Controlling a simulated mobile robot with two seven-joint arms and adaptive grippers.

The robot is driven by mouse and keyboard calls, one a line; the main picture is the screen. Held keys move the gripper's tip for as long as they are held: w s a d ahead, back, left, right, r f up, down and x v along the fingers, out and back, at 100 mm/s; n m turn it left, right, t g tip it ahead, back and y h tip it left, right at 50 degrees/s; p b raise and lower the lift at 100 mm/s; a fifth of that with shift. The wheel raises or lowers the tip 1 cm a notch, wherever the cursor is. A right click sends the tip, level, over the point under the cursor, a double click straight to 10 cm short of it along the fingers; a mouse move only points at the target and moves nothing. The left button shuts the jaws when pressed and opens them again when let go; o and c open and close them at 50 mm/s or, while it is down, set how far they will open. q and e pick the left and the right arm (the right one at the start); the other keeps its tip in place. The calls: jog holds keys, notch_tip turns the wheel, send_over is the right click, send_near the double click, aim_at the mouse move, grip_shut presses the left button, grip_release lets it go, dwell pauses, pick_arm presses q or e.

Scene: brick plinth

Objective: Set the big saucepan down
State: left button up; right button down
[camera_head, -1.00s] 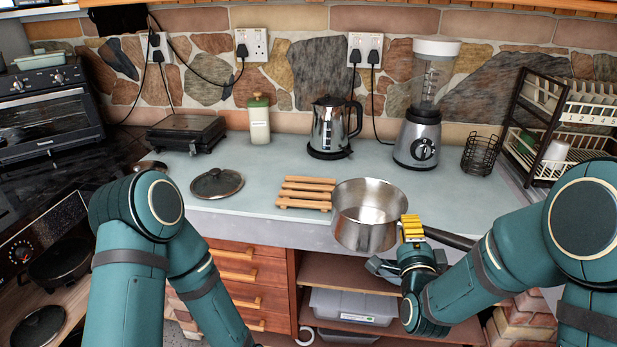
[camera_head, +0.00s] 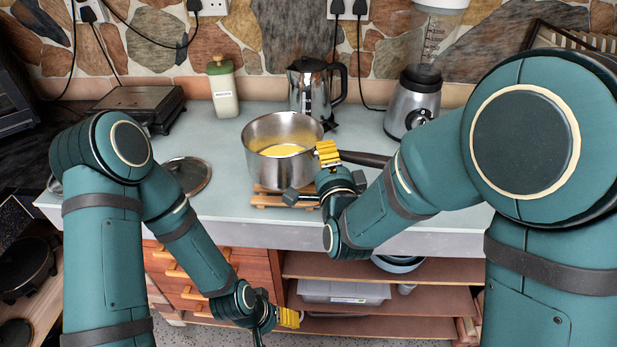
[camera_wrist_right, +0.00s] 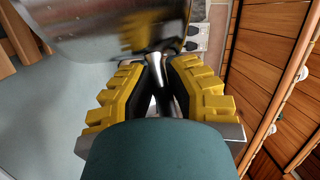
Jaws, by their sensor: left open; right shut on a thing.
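The big saucepan (camera_head: 262,168) is a shiny steel pot with a dark handle (camera_head: 365,158) pointing right. It stands upright over the slatted wooden trivet (camera_head: 268,201), which is mostly hidden under it. I cannot tell whether its base touches the slats. Yellow shows inside the pan, contents or reflection. My right gripper (camera_head: 328,160) is shut on the handle near the pan wall. In the right wrist view its yellow-padded fingers (camera_wrist_right: 158,85) close around the handle, and the steel pan wall (camera_wrist_right: 105,30) is just beyond. My left gripper (camera_head: 285,318) is open and empty, low in front of the drawers.
A steel kettle (camera_head: 311,90) stands behind the pan, with a blender (camera_head: 413,100) to its right. A pan lid (camera_head: 190,175) lies to the left. A white-green bottle (camera_head: 222,90) and a dark grill (camera_head: 140,105) stand further back. The counter's front edge (camera_head: 290,237) is close.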

notch_tip(320, 180, down, 8)
jog(key=b, duration=0.1)
jog(key=shift+r, duration=0.2)
jog(key=c, duration=1)
grip_release()
